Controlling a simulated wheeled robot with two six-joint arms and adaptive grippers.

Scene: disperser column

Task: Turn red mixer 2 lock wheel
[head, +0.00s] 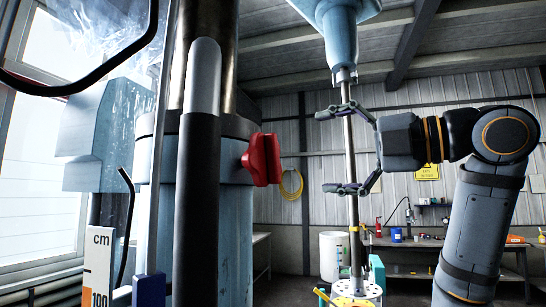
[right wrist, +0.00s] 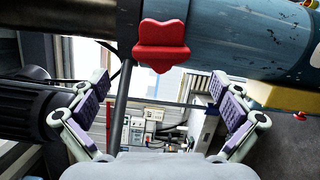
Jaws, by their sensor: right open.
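The red lock wheel (head: 262,160) is a lobed knob on the right side of the blue column collar in the head view. In the right wrist view the red wheel (right wrist: 162,45) shows above the space between the fingers, against the blue column. My right gripper (head: 345,150) is open, its two fingers spread one above the other, to the right of the wheel and apart from it. The right gripper (right wrist: 155,110) holds nothing in the wrist view. My left gripper is not in view.
The blue disperser column (head: 235,225) stands left of centre. A thin vertical mixer shaft (head: 350,215) hangs from a blue head (head: 338,30) and overlaps the right gripper in the head view. A workbench (head: 420,242) stands at the back right.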

